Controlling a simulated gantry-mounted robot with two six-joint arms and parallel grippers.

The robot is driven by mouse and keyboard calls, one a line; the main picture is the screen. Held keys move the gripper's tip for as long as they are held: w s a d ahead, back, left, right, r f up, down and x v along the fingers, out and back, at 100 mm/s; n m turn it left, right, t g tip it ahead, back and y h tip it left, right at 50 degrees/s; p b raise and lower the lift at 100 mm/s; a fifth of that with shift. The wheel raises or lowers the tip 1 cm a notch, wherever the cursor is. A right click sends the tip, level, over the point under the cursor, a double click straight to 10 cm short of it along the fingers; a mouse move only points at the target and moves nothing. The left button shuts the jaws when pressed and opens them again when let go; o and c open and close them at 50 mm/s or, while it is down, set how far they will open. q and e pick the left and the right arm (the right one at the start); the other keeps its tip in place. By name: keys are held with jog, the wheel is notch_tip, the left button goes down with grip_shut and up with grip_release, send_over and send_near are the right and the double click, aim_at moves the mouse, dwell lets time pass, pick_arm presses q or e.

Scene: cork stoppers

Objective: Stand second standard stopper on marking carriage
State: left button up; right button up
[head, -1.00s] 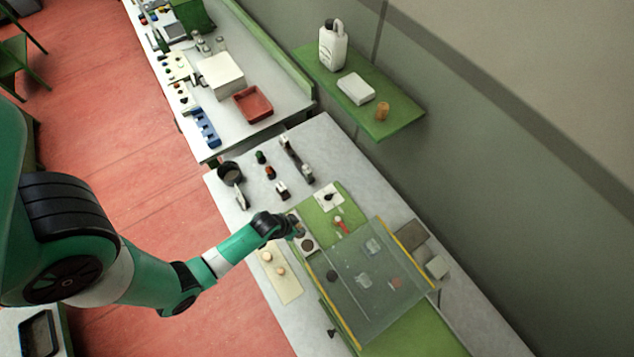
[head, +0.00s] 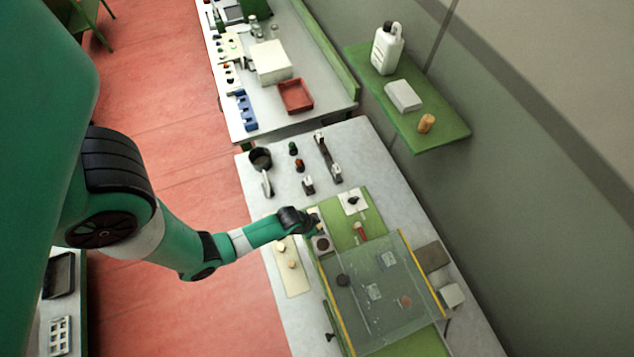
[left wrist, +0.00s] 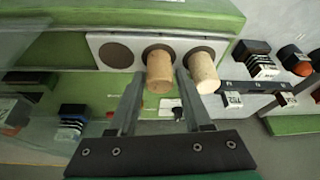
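The marking carriage (left wrist: 101,39) is a white plate with three dark round spots in the left wrist view. One cork stopper (left wrist: 159,73) stands on its middle spot and a second cork stopper (left wrist: 205,72) on its right spot; the left spot is bare. My left gripper (left wrist: 160,80) is open, its fingers on either side of the middle stopper with gaps showing. In the head view my left gripper (head: 316,226) is at the far end of the carriage (head: 322,244) and hides the stoppers there. My right gripper is not in view.
A cream board (head: 294,283) with two light corks lies left of the carriage. A clear sloping panel (head: 385,300) with yellow edges stands close on the right. A white square plate (head: 352,201) lies behind on the green mat. Small stamps (head: 308,185) stand farther back.

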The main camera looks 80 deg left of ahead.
pick_arm(q)
jog(key=shift+r+p, duration=0.3)
jog(key=shift+r, duration=0.05)
jog(key=shift+s+d+r, duration=0.1)
jog(key=shift+s+r, duration=0.05)
jog(key=shift+r, duration=0.2)
jog(key=p+v, duration=0.1)
jog(key=v, duration=0.2)
jog(key=shift+s+r, duration=0.1)
jog(key=shift+r, duration=0.1)
jog(key=s+d+b, duration=0.2)
jog(key=s+d, duration=0.2)
jog(key=s, duration=0.7)
jog(key=shift+s+d+r, duration=0.2)
jog(key=shift+d, duration=0.05)
jog(key=shift+w, duration=0.1)
